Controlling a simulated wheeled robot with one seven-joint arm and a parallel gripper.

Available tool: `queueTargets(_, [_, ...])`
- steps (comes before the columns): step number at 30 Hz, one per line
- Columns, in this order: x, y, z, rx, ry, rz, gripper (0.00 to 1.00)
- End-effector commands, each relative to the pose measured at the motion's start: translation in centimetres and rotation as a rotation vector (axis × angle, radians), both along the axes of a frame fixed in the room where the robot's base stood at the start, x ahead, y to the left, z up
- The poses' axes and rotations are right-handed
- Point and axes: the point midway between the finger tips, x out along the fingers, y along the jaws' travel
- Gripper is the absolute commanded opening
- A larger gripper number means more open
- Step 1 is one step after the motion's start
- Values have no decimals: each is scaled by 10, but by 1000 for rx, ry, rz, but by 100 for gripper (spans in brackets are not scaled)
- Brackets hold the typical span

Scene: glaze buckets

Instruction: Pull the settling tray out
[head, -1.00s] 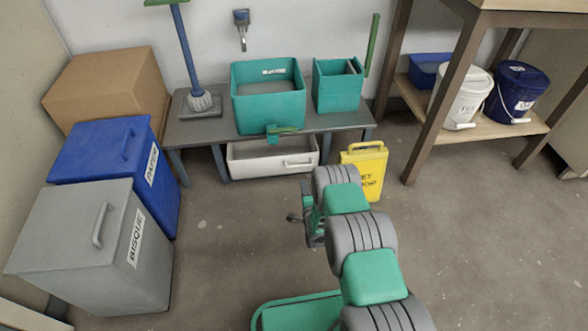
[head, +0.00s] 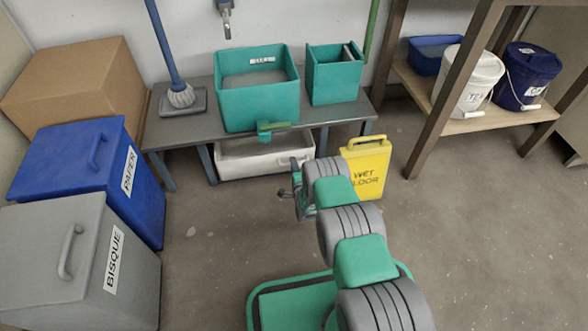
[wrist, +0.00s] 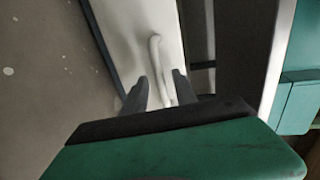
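The settling tray (head: 243,166) is a white, shallow tray under the grey bench, below the teal sink. Its front and white bar handle (wrist: 157,67) show in the wrist view. My gripper (head: 296,168) is at the right part of the tray front in the head view and hides part of it. In the wrist view, my gripper (wrist: 162,88) has its two dark fingers apart, with the handle between them. I see a gap beside the handle; whether either finger touches it I cannot tell.
A yellow wet-floor sign (head: 366,168) stands right of my gripper, close to my arm. The grey bench (head: 190,135) has legs on both sides of the tray. Blue (head: 92,180) and grey (head: 75,260) bins stand at left. The floor (head: 215,245) before the tray is clear.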

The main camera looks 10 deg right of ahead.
Motion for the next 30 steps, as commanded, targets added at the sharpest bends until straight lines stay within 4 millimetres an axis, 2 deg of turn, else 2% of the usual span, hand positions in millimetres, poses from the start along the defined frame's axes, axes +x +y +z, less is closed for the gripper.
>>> queueTargets(8, [3, -2, 0, 0, 0, -3, 33])
queueTargets(20, [3, -3, 0, 0, 0, -4, 0])
queueTargets(30, [3, -3, 0, 0, 0, -4, 0])
